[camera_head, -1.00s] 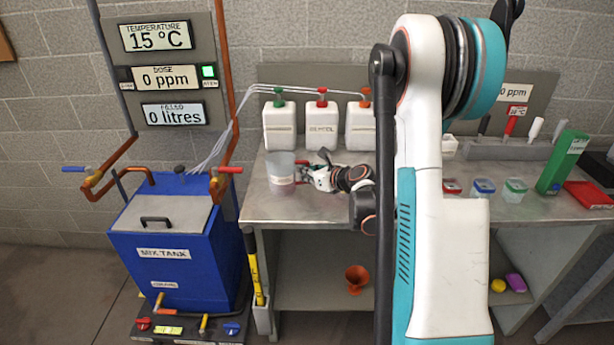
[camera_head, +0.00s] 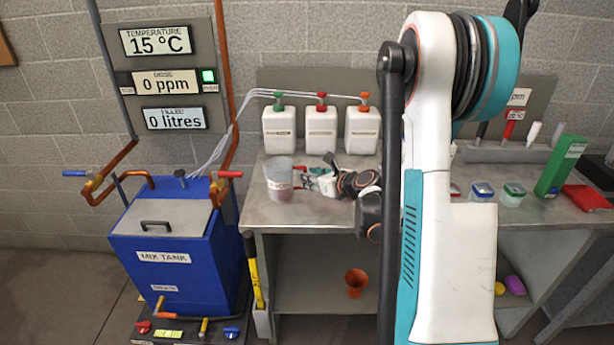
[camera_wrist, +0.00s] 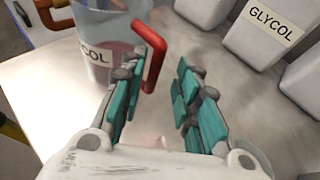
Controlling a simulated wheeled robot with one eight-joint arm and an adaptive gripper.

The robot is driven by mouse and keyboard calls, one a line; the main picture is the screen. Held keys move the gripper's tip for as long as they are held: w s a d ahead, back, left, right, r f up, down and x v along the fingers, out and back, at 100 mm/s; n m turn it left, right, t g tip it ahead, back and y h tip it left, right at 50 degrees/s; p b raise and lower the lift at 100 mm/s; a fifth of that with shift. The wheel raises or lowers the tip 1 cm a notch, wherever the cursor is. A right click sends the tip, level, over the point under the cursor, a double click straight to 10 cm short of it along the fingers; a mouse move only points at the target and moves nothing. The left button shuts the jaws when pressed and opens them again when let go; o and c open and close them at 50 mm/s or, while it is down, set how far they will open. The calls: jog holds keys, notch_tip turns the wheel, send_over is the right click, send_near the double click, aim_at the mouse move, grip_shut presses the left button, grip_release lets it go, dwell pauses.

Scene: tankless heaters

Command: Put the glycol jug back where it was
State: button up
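The glycol jug (camera_head: 279,178) is a clear jug with pinkish liquid low inside and a red handle. It stands upright on the left part of the metal bench. In the wrist view the jug (camera_wrist: 98,45) is at the upper left, its label partly hidden and reading "COL". My gripper (camera_head: 312,181) is just right of the jug, on the handle side. In the wrist view my gripper (camera_wrist: 158,85) is open and empty, its fingers spread wide. The red handle (camera_wrist: 155,58) shows between the fingertips, nearer the left finger, with no grip on it.
White containers with green, red and orange caps stand behind; one (camera_wrist: 265,30) is labelled GLYCOL. The blue mix tank (camera_head: 165,240) is left of the metal bench (camera_head: 330,212). An orange funnel (camera_head: 356,280) sits on the lower shelf. Small lidded tubs (camera_head: 482,190) stand right of my arm.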

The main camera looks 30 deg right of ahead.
jog(key=p+v, duration=0.2)
jog(key=v, duration=0.7)
jog(key=shift+s+r, duration=0.2)
jog(key=shift+d, duration=0.1)
